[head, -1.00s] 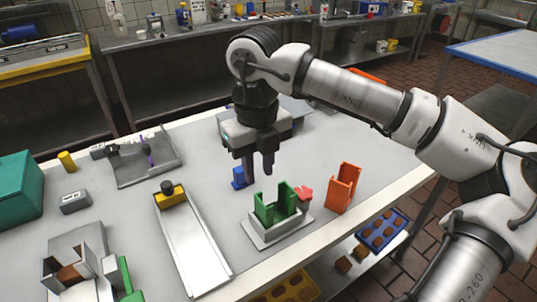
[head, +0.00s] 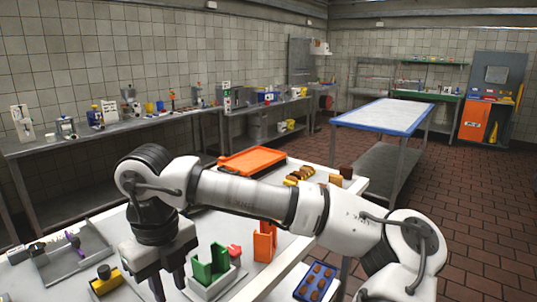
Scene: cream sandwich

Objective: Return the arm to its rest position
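My gripper (head: 167,288) hangs pointing down over the white worktable (head: 262,283), at the lower left of the head view. Its two fingers are apart and nothing shows between them; the tips lie near the bottom of the picture. The arm reaches in from the right, bent, with its wrist above the table. A green holder in a grey base (head: 212,267) stands just right of the fingers, apart from them in the picture.
An orange upright holder (head: 265,242) and a small red piece (head: 235,250) stand right of the green holder. An orange tray (head: 252,161) lies behind the arm. A blue tray of brown pieces (head: 315,282) is below the table edge. A blue-edged table (head: 384,115) stands beyond.

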